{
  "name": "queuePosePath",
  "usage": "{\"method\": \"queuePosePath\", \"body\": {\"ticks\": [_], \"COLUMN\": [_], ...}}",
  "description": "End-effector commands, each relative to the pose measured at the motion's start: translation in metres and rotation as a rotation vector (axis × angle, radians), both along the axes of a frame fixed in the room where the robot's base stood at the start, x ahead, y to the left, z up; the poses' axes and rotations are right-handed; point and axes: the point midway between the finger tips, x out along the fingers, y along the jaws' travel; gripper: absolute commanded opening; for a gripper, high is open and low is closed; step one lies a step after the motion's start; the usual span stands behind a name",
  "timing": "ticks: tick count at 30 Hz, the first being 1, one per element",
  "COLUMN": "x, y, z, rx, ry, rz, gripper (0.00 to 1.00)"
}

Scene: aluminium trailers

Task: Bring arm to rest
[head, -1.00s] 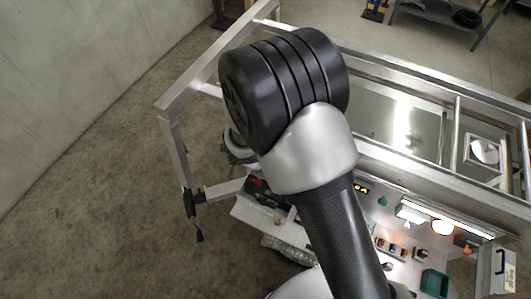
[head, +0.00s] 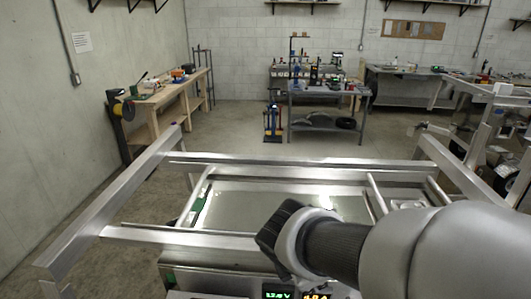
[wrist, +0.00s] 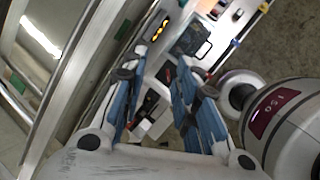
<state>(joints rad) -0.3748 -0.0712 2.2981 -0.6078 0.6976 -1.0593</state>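My arm (head: 335,250) reaches in from the lower right of the head view, with a silver link and a dark section. It lies low over the near side of an aluminium trailer frame (head: 300,170). My gripper is not visible in the head view. In the wrist view my gripper (wrist: 162,62) shows two blue-padded fingers spread apart, with nothing held between them. Small items on a white surface show beyond and between the fingers, too small to name surely.
Trailer rails (wrist: 85,75) run along the left of the wrist view. A lit display (head: 296,295) sits at the bottom of the head view. A wooden workbench (head: 160,95) stands along the left wall and a grey metal table (head: 325,95) behind the trailer. Concrete floor lies between.

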Motion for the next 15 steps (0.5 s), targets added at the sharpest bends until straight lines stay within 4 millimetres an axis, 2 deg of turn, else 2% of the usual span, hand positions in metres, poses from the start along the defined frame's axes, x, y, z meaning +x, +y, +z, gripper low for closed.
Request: {"method": "queuePosePath", "body": {"ticks": [1, 3, 6, 9, 12, 15], "x": [-0.018, -0.044, -0.083, -0.116, -0.14, -0.155], "y": [-0.019, -0.036, -0.052, -0.057, -0.056, -0.053], "z": [-0.011, -0.017, -0.03, -0.044, -0.056, -0.063], "rx": [0.097, 0.237, 0.435, 0.617, 0.762, 0.859], "ry": [-0.044, -0.091, -0.15, -0.192, -0.213, -0.22], "rz": [-0.197, -0.47, -0.846, -1.173, -1.422, -1.584], "gripper": [0.28, 0.28, 0.28, 0.28, 0.28, 0.28]}}
